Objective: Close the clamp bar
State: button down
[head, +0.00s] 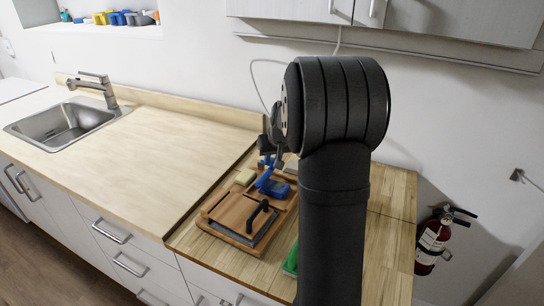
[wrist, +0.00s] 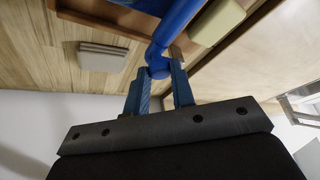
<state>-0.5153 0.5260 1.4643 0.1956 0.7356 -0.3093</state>
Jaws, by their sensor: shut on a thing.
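The blue clamp bar (wrist: 172,30) runs down from the top of the wrist view and ends in a rounded tip between my fingers. My gripper (wrist: 160,82) is shut on that tip, with one blue finger on each side. In the head view the blue clamp (head: 272,187) sits on a brown wooden fixture (head: 222,219) on the counter. My gripper (head: 272,157) is just above and behind it there, partly hidden by my dark arm. How far the bar is tilted is hard to tell.
A pale yellow block (head: 245,177) lies beside the clamp and also shows in the wrist view (wrist: 215,20). A black handle (head: 257,216) stands on the fixture's front. A green object (head: 291,262) is partly behind my arm. The counter to the left (head: 150,150) is clear up to the sink.

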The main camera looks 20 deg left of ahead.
jog(key=shift+d+f+y, duration=0.1)
jog(key=shift+y, duration=0.2)
jog(key=c, duration=1.2)
grip_release()
jog(key=shift+c, duration=0.2)
jog(key=v, duration=1.7)
jog(key=shift+s, duration=0.15)
jog(key=x, duration=1.7)
